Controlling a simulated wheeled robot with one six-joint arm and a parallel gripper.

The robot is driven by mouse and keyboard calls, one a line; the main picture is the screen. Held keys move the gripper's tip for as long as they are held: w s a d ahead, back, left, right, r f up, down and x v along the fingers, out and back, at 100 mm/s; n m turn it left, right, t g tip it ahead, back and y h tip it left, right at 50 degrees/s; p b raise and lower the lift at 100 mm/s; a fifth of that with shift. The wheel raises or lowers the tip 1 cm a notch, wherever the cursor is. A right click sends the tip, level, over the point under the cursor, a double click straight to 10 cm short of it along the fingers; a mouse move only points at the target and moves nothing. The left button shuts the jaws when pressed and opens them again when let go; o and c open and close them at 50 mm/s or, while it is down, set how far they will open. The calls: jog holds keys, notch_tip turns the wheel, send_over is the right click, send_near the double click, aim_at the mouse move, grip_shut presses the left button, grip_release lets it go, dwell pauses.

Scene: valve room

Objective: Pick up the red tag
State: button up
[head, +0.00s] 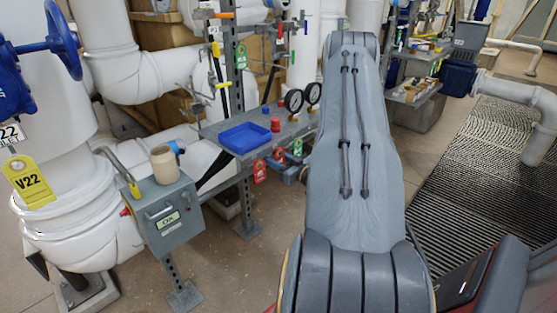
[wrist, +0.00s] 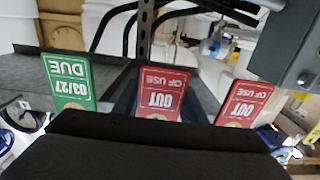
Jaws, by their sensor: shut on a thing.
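In the wrist view, which looks upside down, my gripper (wrist: 158,125) is a dark shape across the bottom. It is shut on the middle red tag (wrist: 163,92), which reads "OUT OF USE" and stands just beyond its edge. The tips and the tag's lower end are hidden. A second red tag (wrist: 243,102) is to its right and a green tag (wrist: 69,80) to its left, both apart from the middle one. In the head view, red tags (head: 260,171) and a green tag (head: 297,147) hang at the shelf's front edge. My gripper cannot be made out there.
The grey shelf (head: 213,129) carries a blue tray (head: 245,137), red knobs and two black gauges (head: 294,101). A grey box (head: 168,213) with a beige cup-shaped thing stands left. White pipes and a yellow V22 tag (head: 28,181) are further left. Floor in front is clear.

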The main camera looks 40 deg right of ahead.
jog(key=shift+r, duration=0.1)
jog(key=s+d, duration=0.1)
jog(key=s, duration=1.7)
jog(key=shift+d+r, duration=0.2)
